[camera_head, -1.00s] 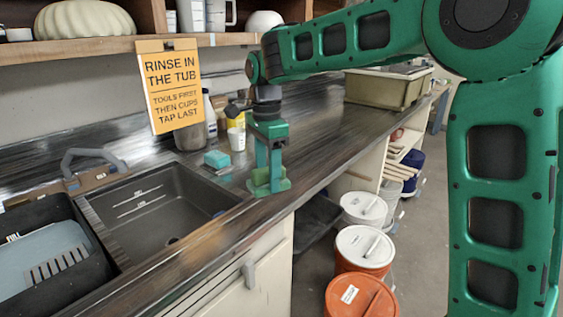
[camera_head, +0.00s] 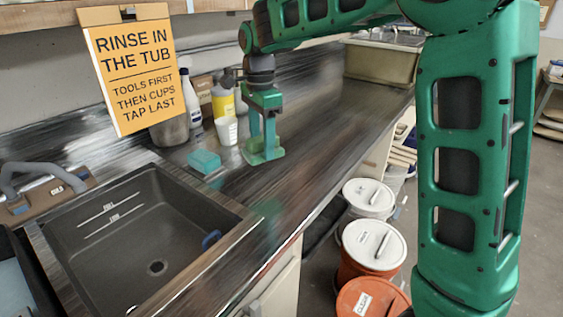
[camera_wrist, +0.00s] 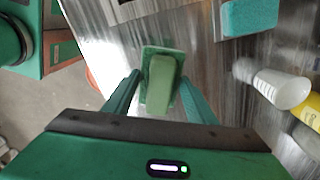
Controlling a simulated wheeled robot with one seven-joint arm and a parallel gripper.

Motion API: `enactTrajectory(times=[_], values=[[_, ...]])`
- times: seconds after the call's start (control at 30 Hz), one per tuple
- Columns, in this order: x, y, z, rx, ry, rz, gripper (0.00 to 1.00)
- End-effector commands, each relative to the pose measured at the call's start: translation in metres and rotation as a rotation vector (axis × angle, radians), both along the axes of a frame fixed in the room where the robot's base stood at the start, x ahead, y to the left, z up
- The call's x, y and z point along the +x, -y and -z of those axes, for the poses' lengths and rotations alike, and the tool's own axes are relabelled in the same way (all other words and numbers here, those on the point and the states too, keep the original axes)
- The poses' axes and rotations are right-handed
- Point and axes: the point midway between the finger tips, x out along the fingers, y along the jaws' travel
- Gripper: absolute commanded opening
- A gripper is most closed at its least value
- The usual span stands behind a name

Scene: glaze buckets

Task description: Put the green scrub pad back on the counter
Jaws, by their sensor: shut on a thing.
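The green scrub pad (camera_head: 264,157) is a flat green pad with a paler raised grip, clearest in the wrist view (camera_wrist: 160,83). My gripper (camera_head: 263,143) points down and is shut on the raised grip, one finger on each side. The pad is over the dark streaked counter (camera_head: 310,130), right of the sink and back from the front edge. I cannot tell whether its underside touches the counter. A faint green reflection shows on the counter in front of it.
A teal sponge (camera_head: 204,161) lies left of the pad. A white cup (camera_head: 227,131), a yellow bottle (camera_head: 222,103) and a white bottle (camera_head: 190,98) stand behind. The sink (camera_head: 140,240) is at left. Lidded buckets (camera_head: 374,245) stand below the front edge. Counter to the right is clear.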

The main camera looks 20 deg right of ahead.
Motion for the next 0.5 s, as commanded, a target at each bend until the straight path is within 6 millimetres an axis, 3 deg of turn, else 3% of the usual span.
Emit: enactTrajectory(times=[0.3,0.5], values=[[0.031,0.051,0.039,-0.001,-0.003,-0.001,0.33],[0.042,0.069,0.052,0.0,-0.001,-0.006,0.33]])
